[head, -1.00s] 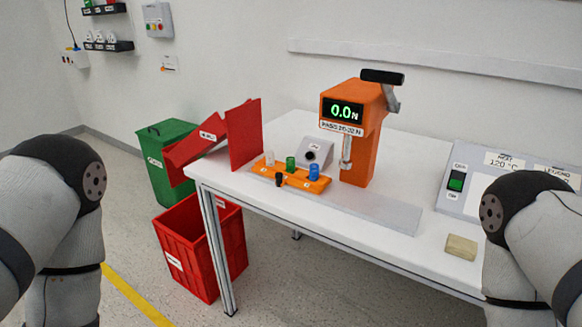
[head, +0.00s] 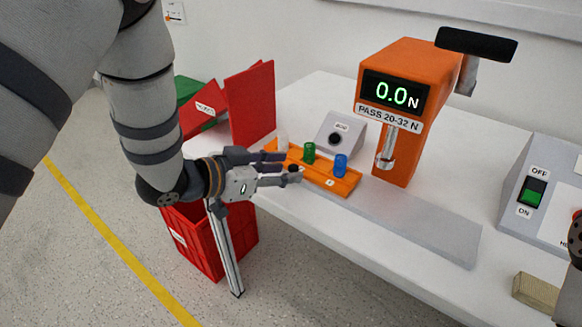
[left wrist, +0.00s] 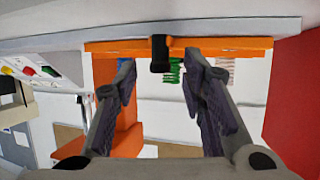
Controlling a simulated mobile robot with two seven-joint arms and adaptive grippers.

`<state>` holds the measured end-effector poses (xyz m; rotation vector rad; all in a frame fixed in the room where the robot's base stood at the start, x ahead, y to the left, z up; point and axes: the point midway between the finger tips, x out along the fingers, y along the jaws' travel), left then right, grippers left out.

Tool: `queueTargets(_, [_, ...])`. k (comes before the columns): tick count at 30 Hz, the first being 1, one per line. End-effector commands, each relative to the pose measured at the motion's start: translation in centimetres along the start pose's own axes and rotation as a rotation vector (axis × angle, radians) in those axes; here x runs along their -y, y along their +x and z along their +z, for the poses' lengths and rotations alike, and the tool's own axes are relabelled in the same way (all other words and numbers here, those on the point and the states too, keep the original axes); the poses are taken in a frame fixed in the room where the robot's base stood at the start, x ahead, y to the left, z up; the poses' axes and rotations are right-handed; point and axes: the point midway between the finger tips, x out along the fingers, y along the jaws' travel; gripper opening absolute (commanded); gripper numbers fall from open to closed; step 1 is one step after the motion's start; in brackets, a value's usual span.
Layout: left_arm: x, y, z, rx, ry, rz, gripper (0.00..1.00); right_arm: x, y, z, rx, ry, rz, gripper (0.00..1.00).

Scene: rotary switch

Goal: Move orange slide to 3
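The orange slide (head: 347,187) lies at the table's near left edge, with a white, a green (head: 309,153) and a blue peg (head: 340,166) standing along it. Its small labels are too small to read. A black knob (left wrist: 160,54) sticks out from its front side. My left gripper (head: 290,166) is open and empty, with its fingers pointing at the knob side of the slide. In the left wrist view the knob shows between the two spread fingertips, with a gap on each side. My right gripper is out of view.
An orange force tester (head: 398,100) reading 0.0 N stands behind the slide. A grey box with a round black button (head: 338,138), a red panel (head: 252,105), a red crate (head: 190,240), a switch panel (head: 540,190) and a wooden block (head: 537,292) are around. The grey strip (head: 420,220) is bare.

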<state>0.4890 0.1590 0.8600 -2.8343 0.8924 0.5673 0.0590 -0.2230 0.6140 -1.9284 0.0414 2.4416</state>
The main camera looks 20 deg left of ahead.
Motion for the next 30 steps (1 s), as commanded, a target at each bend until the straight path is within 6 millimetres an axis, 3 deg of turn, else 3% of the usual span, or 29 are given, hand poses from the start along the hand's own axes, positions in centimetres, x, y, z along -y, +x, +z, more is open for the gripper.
queueTargets(4, [0.0,1.6,0.1,0.001,-0.001,0.000,0.38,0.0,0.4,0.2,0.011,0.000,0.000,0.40])
queueTargets(12, [0.0,1.8,-0.2,-0.002,0.000,-0.001,0.38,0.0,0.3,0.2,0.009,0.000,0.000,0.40])
queueTargets(18, [0.0,1.8,-0.1,-0.002,0.000,-0.001,0.00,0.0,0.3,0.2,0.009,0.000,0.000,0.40])
queueTargets(30, [0.5,2.4,-0.3,-0.002,-0.002,-0.001,0.00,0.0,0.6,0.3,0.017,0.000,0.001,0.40])
